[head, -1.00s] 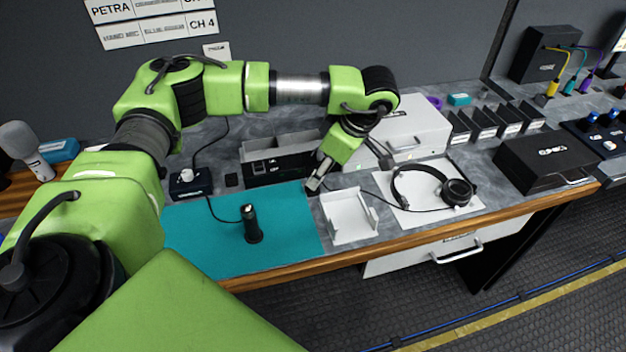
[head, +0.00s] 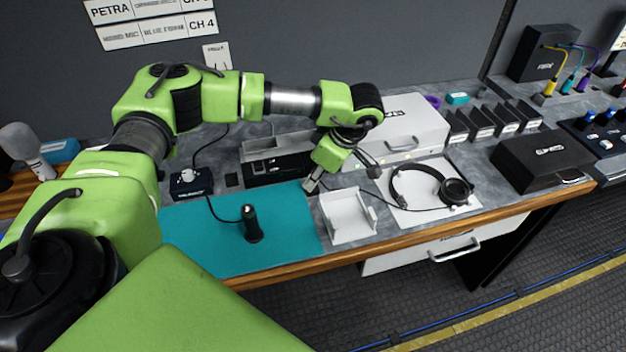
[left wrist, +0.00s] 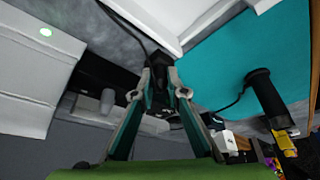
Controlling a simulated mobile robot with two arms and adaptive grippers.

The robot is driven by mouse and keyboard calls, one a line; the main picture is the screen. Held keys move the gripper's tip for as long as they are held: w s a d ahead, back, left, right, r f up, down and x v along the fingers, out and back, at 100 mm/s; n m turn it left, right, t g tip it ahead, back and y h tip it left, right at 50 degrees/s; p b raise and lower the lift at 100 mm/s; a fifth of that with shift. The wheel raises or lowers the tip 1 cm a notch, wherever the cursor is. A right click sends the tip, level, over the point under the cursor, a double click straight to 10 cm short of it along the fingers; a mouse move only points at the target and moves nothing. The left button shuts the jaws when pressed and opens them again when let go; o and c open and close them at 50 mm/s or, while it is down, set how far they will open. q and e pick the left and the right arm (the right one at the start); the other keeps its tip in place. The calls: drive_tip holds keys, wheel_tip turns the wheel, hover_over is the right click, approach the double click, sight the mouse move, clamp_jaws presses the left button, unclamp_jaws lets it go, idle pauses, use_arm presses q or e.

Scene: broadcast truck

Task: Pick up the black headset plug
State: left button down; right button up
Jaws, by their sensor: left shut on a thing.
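My left gripper (head: 312,185) is low over the right edge of the teal mat (head: 220,240), beside the white open tray (head: 347,216). In the left wrist view its fingertips (left wrist: 160,92) are closed around the black headset plug (left wrist: 159,70). A black cable (left wrist: 128,22) runs from the plug area toward the top of that view. The black headset (head: 455,191) lies on a white sheet right of the tray, with its cable passing toward the gripper. In the head view the plug is too small to make out. My right gripper is out of view.
A black upright cylinder (head: 251,224) stands on the teal mat. A white case (head: 405,125) and a black box (head: 282,165) stand behind. Another black box (head: 545,162) sits at the right. The wooden front edge (head: 400,241) bounds the counter.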

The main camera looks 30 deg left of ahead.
use_arm(q)
drive_tip(key=shift+r, duration=0.45)
wheel_tip(320, 180, up, 2)
drive_tip(key=shift+r+b, duration=0.15)
drive_tip(key=shift+b, duration=0.2)
drive_tip(key=s+d+r+b, duration=0.2)
drive_tip(key=s+d+r, duration=0.6)
drive_tip(key=s+r, duration=0.2)
drive_tip(key=shift+s, duration=0.75)
drive_tip(key=shift+d, duration=0.1)
